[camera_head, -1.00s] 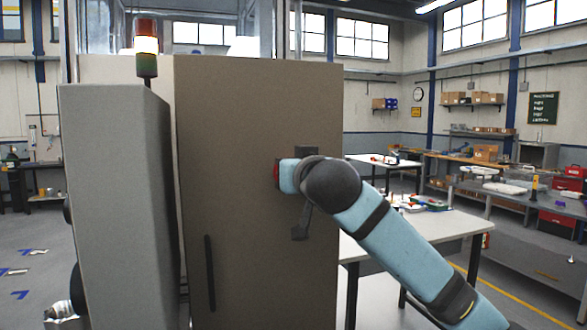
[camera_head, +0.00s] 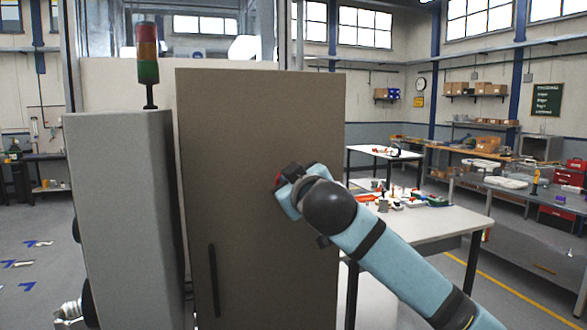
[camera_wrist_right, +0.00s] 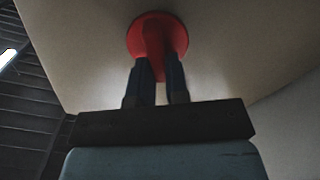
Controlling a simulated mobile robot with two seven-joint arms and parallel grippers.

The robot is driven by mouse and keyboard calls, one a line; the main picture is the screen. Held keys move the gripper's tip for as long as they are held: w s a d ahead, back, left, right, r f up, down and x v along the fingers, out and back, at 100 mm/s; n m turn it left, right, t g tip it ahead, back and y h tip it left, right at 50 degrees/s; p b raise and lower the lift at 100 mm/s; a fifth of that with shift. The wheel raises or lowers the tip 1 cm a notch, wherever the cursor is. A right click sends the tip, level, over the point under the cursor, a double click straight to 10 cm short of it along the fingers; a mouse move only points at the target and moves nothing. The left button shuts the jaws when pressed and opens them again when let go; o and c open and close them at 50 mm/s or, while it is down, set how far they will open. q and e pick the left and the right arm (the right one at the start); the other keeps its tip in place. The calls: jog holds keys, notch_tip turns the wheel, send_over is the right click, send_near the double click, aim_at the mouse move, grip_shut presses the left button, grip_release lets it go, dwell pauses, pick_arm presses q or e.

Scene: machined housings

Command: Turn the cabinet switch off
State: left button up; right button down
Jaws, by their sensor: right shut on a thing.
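The cabinet (camera_head: 235,140) is a tall brown box with a dark vertical handle (camera_head: 213,280) low on its front. Its red round switch (camera_wrist_right: 176,31) shows in the right wrist view, with a raised grip bar across its middle. In the head view only a red edge of the switch (camera_head: 278,180) shows beside my wrist. My right gripper (camera_wrist_right: 160,68) is shut on the switch's bar, one dark finger on each side. In the head view my right arm hides most of the switch and the gripper. My left gripper is not in view.
A signal tower (camera_head: 147,60) stands on the grey cabinet part at left, with no lamp clearly lit. White tables (camera_head: 440,225) with small parts stand behind at right. A workbench (camera_head: 520,205) lies farther right. Open floor shows at the left.

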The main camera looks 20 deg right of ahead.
jog(key=shift+a+f+n+p, duration=0.1)
jog(key=shift+f+n+p, duration=0.1)
jog(key=shift+n+p, duration=1.55)
jog(key=shift+a+f+n+p, duration=0.15)
jog(key=shift+n+p, duration=1.15)
jog(key=shift+n, duration=0.9)
jog(key=shift+a+f+n+p, duration=0.1)
jog(key=shift+f+n+p, duration=0.1)
jog(key=shift+n+p, duration=1.55)
jog(key=shift+n, duration=0.3)
jog(key=c, duration=1.1)
grip_release()
